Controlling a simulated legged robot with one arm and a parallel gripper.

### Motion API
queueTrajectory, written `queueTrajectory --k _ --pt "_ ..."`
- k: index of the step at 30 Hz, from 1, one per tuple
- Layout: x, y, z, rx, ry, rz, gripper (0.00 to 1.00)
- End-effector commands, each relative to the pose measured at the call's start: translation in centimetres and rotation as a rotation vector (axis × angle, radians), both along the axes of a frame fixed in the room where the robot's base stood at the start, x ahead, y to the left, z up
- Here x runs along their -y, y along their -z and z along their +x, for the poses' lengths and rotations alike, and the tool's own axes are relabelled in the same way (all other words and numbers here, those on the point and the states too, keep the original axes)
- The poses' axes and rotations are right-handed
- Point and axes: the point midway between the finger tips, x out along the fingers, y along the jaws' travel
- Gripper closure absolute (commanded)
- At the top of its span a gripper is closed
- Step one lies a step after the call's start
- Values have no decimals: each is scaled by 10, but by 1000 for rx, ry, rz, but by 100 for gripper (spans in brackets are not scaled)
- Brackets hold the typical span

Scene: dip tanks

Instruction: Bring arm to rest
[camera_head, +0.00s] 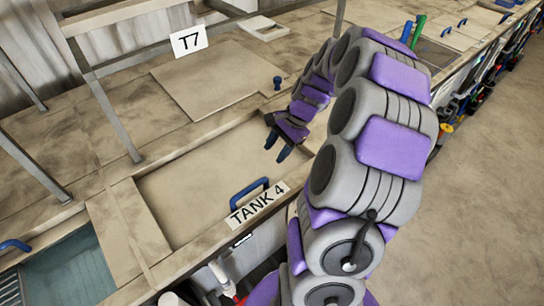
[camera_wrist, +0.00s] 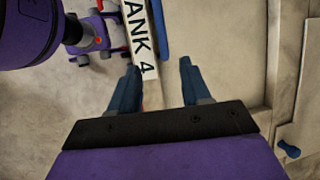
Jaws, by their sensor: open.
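My gripper (camera_head: 277,147) is open and empty. In the head view it hangs above the closed cover (camera_head: 205,195) of tank 4, near the cover's right part. My arm arches up from the lower middle and bends down towards the tank. In the wrist view the two blue fingers of my gripper (camera_wrist: 158,80) are spread apart, with nothing between them. The TANK 4 label (camera_head: 258,204) lies along the tank's front edge; part of it also shows in the wrist view (camera_wrist: 139,40).
A blue handle (camera_head: 249,192) stands beside the label. A blue knob (camera_head: 277,83) stands behind the gripper. A T7 sign (camera_head: 188,40) and metal rails (camera_head: 115,115) are at the back left. An open tank with bluish liquid (camera_head: 68,272) is at lower left. The floor at right (camera_head: 480,200) is clear.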

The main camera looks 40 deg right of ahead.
Motion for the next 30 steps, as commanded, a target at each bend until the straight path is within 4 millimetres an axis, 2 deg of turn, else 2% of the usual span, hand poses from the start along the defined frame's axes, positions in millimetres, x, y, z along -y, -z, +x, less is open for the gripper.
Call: queueTrajectory --k 20,23,25,30 --pt "1 -3 -1 0 -6 0 53" --pt "-14 -2 -1 4 -59 -12 53" --pt "-34 -3 -3 12 -136 -31 53" --pt "-106 1 -24 30 -428 -95 53"
